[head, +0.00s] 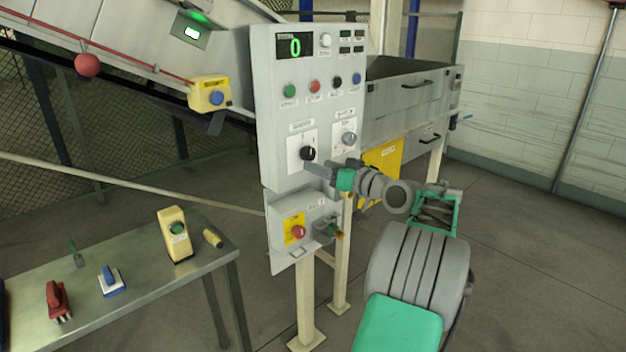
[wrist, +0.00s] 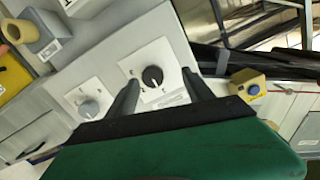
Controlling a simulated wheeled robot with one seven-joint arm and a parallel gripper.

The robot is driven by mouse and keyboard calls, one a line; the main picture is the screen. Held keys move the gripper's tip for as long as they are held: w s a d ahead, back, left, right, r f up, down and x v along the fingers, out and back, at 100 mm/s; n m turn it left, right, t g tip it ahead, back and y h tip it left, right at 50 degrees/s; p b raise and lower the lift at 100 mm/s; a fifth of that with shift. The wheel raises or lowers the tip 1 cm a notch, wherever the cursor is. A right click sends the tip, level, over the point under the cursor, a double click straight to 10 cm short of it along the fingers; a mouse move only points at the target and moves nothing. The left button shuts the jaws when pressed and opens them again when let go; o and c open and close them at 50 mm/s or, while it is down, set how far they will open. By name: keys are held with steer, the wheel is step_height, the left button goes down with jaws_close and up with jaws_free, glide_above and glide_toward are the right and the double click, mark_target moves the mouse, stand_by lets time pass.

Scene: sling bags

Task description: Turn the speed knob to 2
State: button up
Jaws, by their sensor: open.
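The speed knob (head: 308,153) is a small black dial on a white plate, low on the left of the grey control panel. It also shows in the wrist view (wrist: 152,76), with a light pointer mark. I cannot read which number it points to. My gripper (head: 313,168) is at the panel in front of this knob. In the wrist view my gripper (wrist: 160,78) is open, with one dark finger on each side of the knob and gaps beside it. Nothing is held.
A grey knob (head: 349,138) is beside the speed knob, on its own plate. Coloured buttons sit in a row above. A lower box carries a red button (head: 298,232). A metal table (head: 140,290) with several small items stands at left. Open floor lies at right.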

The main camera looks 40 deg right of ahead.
mark_target(311, 155)
steer(key=shift+t, duration=0.4)
steer(key=w, duration=0.2)
steer(key=w+d+p, duration=0.1)
steer(key=w, duration=0.3)
steer(key=shift+d+r, duration=0.2)
steer(key=shift+d, duration=0.2)
steer(key=shift+c, duration=0.6)
jaws_close()
